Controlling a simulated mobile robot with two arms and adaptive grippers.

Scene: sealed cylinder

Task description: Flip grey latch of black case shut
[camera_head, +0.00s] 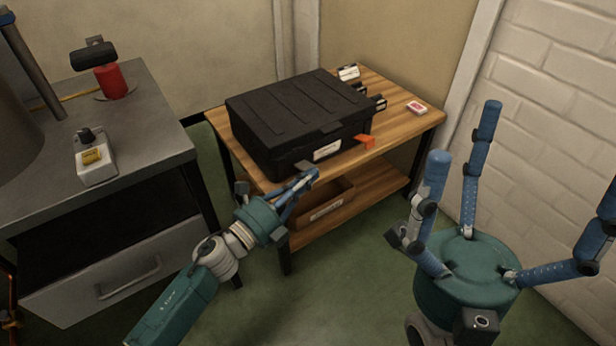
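The black case (290,112) lies with its lid down on a wooden table. A small grey latch (304,165) shows low on its front side, right by the tips of my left gripper (311,175). Whether they touch, and the latch's exact angle, I cannot tell. The blue fingers of my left gripper are drawn together at the tips, with nothing visible between them. An orange piece (365,141) sticks out at the case's front right corner. My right gripper (490,190) is open, its blue fingers spread wide and empty, right of the table.
The wooden table (405,125) also holds a pink and white box (416,108). Its lower shelf (365,203) holds a brown box (325,208). A grey workbench (150,125) with a red object (111,82) stands at left. A brick wall (560,110) bounds the right.

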